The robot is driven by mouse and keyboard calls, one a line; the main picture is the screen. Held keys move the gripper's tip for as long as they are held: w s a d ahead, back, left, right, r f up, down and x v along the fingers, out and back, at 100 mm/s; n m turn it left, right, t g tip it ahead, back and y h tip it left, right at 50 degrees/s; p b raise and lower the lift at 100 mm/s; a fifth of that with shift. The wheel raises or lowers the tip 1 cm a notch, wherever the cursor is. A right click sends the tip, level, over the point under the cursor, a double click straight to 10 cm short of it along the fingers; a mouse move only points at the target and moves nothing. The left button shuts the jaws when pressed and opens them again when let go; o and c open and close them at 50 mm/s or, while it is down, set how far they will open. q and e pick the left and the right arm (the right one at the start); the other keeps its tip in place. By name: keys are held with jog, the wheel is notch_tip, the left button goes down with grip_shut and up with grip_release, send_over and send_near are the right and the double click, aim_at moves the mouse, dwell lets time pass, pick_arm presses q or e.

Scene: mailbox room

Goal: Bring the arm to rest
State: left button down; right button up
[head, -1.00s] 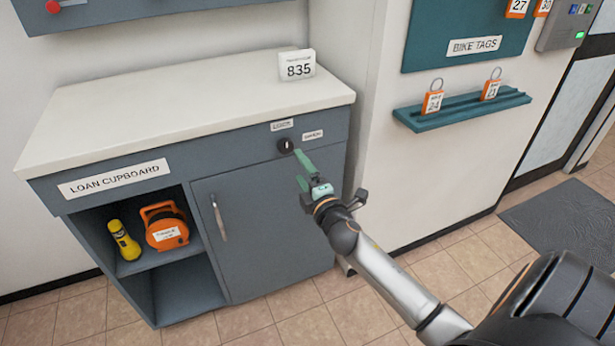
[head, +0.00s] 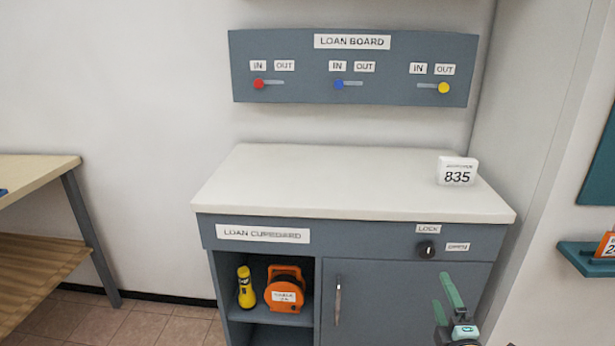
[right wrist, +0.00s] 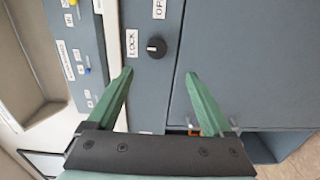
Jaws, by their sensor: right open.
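My right gripper (head: 452,308) shows at the lower right of the head view, in front of the loan cupboard (head: 400,277), below its lock knob. In the right wrist view its two green fingers (right wrist: 158,85) are spread apart with nothing between them. The black lock knob (head: 427,250) sits on the cupboard's top rail, between a LOCK label and an OPEN label. It also shows in the right wrist view (right wrist: 156,47), beyond the fingertips and apart from them. The cupboard door is shut. My left gripper is not in view.
A white block reading 835 (head: 457,171) stands on the white countertop (head: 330,180). The loan board (head: 300,88) hangs above. A wooden table (head: 35,170) stands at the left.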

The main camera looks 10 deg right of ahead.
jog(key=s+a+f+m+g+y, duration=0.75)
jog(key=s+a+f+m, duration=0.35)
jog(key=s+a+f, duration=0.85)
pick_arm(q)
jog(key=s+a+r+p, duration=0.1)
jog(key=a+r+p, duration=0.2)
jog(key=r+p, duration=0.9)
jog(key=p, duration=0.4)
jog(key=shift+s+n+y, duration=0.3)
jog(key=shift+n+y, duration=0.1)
pick_arm(e)
jog(key=s+r+m+h, duration=0.1)
jog(key=s+r+m, duration=0.1)
jog(key=r, duration=1)
jog(key=shift+s+d, duration=0.2)
jog(key=shift+s, duration=0.35)
jog(key=shift+g, duration=0.25)
jog(key=shift+c, duration=0.2)
